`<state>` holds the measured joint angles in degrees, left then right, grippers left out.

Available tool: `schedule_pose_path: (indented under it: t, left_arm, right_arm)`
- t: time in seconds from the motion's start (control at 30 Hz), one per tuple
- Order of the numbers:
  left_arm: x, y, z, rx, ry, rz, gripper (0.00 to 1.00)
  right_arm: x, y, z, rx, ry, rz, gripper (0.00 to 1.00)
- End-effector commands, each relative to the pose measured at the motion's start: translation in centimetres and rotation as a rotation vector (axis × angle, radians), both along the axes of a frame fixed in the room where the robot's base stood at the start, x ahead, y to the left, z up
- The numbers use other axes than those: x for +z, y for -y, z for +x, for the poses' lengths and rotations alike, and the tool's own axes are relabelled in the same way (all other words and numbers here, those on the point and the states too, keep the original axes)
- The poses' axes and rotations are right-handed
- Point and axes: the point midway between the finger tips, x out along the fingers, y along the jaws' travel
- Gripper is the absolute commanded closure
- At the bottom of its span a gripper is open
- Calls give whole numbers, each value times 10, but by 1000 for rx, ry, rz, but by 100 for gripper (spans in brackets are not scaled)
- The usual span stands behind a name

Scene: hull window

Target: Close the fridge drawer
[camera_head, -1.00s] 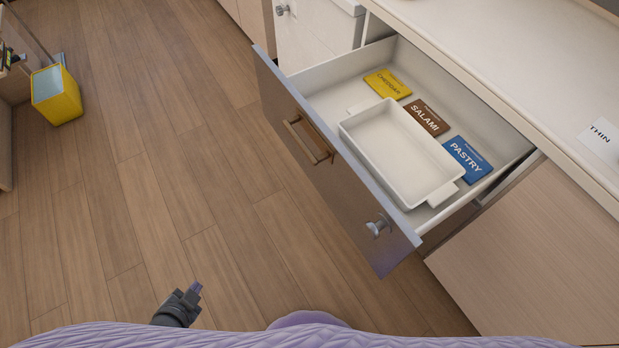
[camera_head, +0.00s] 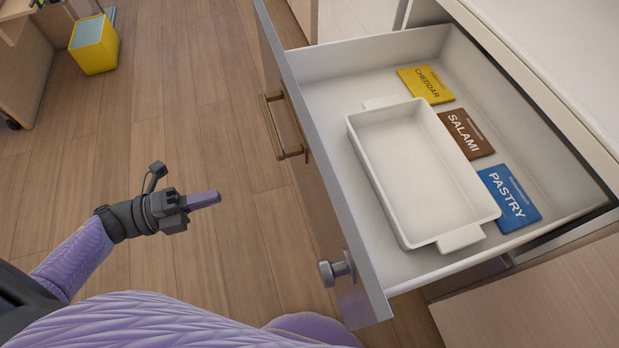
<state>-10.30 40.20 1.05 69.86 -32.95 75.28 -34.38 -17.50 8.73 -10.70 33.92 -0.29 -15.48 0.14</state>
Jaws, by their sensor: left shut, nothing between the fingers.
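The fridge drawer (camera_head: 330,195) stands pulled out from the counter, with its front panel facing left. A bronze bar handle (camera_head: 277,128) is on the front, and a silver knob (camera_head: 336,268) sits near its lower end. Inside lie a white tray (camera_head: 415,170) and three flat packs: yellow Cheddar (camera_head: 425,84), brown Salami (camera_head: 465,134) and blue Pastry (camera_head: 509,198). My left gripper (camera_head: 205,199) is shut and empty. It is left of the drawer front, apart from it, over the floor and pointing right. My right gripper is not in view.
A yellow bin (camera_head: 95,47) stands on the wooden floor at the upper left, beside a wooden unit (camera_head: 30,70). The white counter (camera_head: 560,50) runs along the right above the drawer. The floor between my left gripper and the drawer front is clear.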

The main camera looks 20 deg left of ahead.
Motion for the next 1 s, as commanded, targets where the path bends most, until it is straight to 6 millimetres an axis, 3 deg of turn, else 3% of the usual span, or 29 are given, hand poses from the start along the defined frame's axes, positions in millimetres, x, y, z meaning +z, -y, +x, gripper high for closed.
schedule_pose_path:
  t: [0.03,0.23,0.7,1.0]
  left_arm:
    - [-11,0,0,0,-7,0,100]
    - [-8,15,9,-1,-4,-3,100]
    - [-10,97,64,0,-6,-4,100]
    - [-9,116,78,2,-8,-3,100]
  right_arm:
    - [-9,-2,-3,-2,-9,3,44]
    - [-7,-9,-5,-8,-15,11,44]
    - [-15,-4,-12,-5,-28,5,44]
    - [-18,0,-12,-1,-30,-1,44]
